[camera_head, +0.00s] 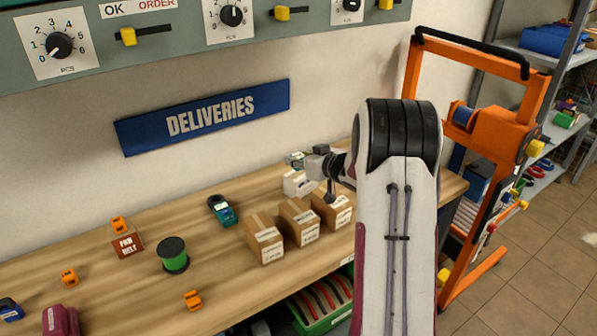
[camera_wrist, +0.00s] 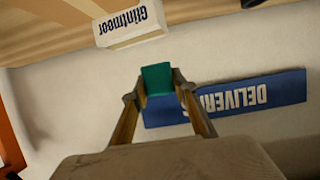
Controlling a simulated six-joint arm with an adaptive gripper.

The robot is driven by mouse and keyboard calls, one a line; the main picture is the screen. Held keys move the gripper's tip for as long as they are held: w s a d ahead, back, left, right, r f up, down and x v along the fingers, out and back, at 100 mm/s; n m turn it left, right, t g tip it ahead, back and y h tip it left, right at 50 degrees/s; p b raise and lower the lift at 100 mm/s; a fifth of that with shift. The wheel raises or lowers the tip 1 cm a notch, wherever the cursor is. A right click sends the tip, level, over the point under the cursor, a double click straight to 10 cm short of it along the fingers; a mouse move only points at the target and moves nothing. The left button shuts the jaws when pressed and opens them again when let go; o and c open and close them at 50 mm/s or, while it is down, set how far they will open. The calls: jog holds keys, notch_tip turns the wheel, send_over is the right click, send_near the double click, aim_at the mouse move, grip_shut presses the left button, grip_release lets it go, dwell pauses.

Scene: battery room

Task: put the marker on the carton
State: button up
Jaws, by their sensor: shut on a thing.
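My gripper (camera_wrist: 158,82) is shut on a green block-like thing (camera_wrist: 158,78), seemingly the marker seen from one end. Its full shape is hidden in the wrist view. In the head view my gripper (camera_head: 312,163) is above the back of the bench, left of my arm. A small greenish thing at its tip may be the held marker. A white carton (camera_head: 297,184) stands on the bench just below it; it also shows in the wrist view (camera_wrist: 130,28), with "Glintmoor" printed on it. The held thing looks apart from the carton.
Brown taped boxes (camera_head: 264,238) stand in front of the white carton. A green spool (camera_head: 173,255), a teal device (camera_head: 222,211) and several small orange things lie left on the wooden bench (camera_head: 110,290). An orange frame (camera_head: 480,150) stands to the right.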

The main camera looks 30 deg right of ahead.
aim_at(298, 180)
jog(key=shift+f, duration=0.35)
jog(key=shift+f, duration=0.15)
jog(key=shift+f, duration=1.75)
jog(key=shift+f, duration=0.15)
jog(key=o, duration=1.1)
